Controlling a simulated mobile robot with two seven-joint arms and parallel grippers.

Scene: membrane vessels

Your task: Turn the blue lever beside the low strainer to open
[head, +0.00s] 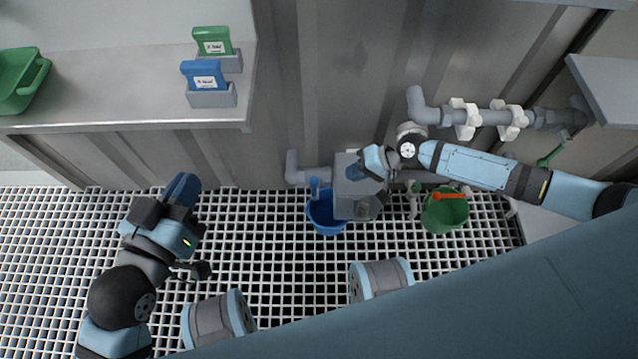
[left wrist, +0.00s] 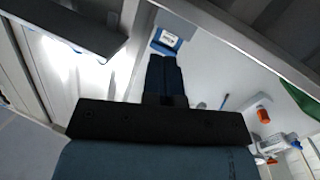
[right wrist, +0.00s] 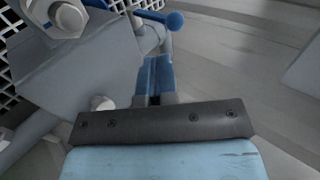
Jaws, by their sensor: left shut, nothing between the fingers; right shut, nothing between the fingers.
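In the right wrist view the round-ended blue lever (right wrist: 160,18) lies just beyond my fingertips, with no clear contact visible. My right gripper (head: 366,163) is shut and empty over the strainer; its closed blue fingers also show in the right wrist view (right wrist: 155,62). My left gripper (head: 186,186) is shut and empty above the grating, well left of the lever. Part of the strainer is hidden behind the right gripper.
Grey pipes (head: 435,117) run along the wall.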

